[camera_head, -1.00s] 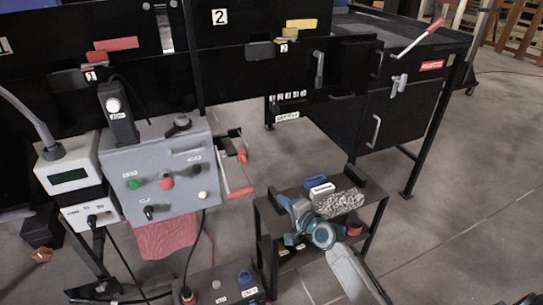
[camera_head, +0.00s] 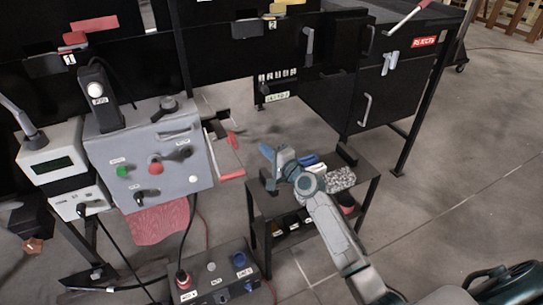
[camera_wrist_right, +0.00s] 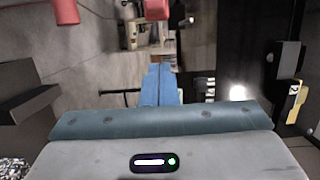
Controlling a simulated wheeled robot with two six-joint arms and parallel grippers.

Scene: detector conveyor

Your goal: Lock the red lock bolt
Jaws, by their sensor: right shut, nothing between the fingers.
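At station 1, a red block (camera_head: 75,39) sits by a grey latch on the black front, below a flat red plate (camera_head: 93,24) at upper left in the head view. A red-gripped handle (camera_head: 233,141) is on the right side of the grey control box. I cannot tell for certain which is the lock bolt. My right gripper (camera_head: 270,154) is shut and empty, above the small black table and right of the red-gripped handle, apart from it. In the right wrist view its blue fingers (camera_wrist_right: 158,84) are together, with a red part (camera_wrist_right: 157,10) beyond. My left gripper is out of view.
The grey control box (camera_head: 150,155) with buttons stands at left. The small black table (camera_head: 268,207) bears blue, white and speckled pieces. Station 2 has a yellow plate (camera_head: 288,9). Open floor (camera_head: 450,200) lies at right.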

